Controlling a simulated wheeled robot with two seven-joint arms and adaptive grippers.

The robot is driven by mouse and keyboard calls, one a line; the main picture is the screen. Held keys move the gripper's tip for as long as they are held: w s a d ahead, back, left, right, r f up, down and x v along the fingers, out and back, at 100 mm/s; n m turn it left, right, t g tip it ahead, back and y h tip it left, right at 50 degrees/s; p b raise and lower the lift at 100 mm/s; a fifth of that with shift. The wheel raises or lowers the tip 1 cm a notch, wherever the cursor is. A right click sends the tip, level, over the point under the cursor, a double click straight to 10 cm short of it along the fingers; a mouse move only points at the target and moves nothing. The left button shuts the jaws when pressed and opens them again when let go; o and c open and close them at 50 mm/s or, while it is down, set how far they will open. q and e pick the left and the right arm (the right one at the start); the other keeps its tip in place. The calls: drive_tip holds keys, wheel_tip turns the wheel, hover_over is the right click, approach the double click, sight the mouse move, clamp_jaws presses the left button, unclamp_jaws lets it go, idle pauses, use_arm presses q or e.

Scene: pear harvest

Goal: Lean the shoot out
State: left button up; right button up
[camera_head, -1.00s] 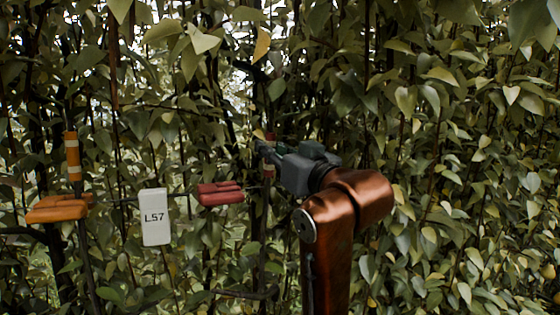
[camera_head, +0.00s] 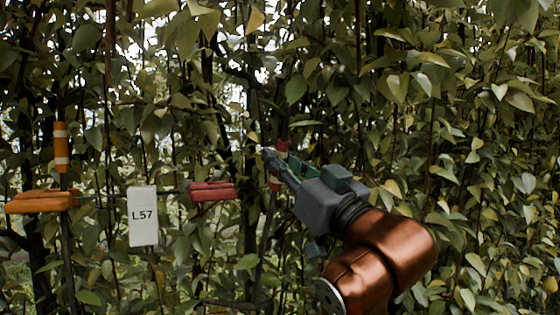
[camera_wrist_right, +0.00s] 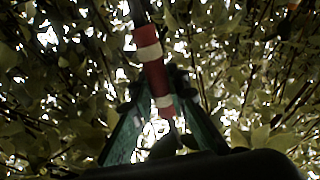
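The shoot with red and white bands (camera_head: 282,147) stands right of the red clip (camera_head: 212,191) and tilts, its upper part to the right. In the right wrist view the red and white bands (camera_wrist_right: 152,62) run down between the two green fingers. My right gripper (camera_head: 272,160) comes from the right with its fingers closed around the shoot at the bands. The fingers hide part of the shoot. My left gripper is not in view.
A white tag marked L57 (camera_head: 143,216) hangs left of the red clip. Further left, an orange clip (camera_head: 40,201) sits by an upright shoot with orange and white bands (camera_head: 61,147). Dense leaves and stems surround my right arm.

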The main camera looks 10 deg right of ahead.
drive_tip(key=o, duration=0.5)
drive_tip(key=shift+s, duration=0.1)
drive_tip(key=shift+s+d, duration=0.1)
drive_tip(key=v, duration=1.1)
drive_tip(key=shift+s+d+f, duration=0.2)
drive_tip(key=shift+s+f, duration=0.05)
drive_tip(key=shift+s, duration=0.05)
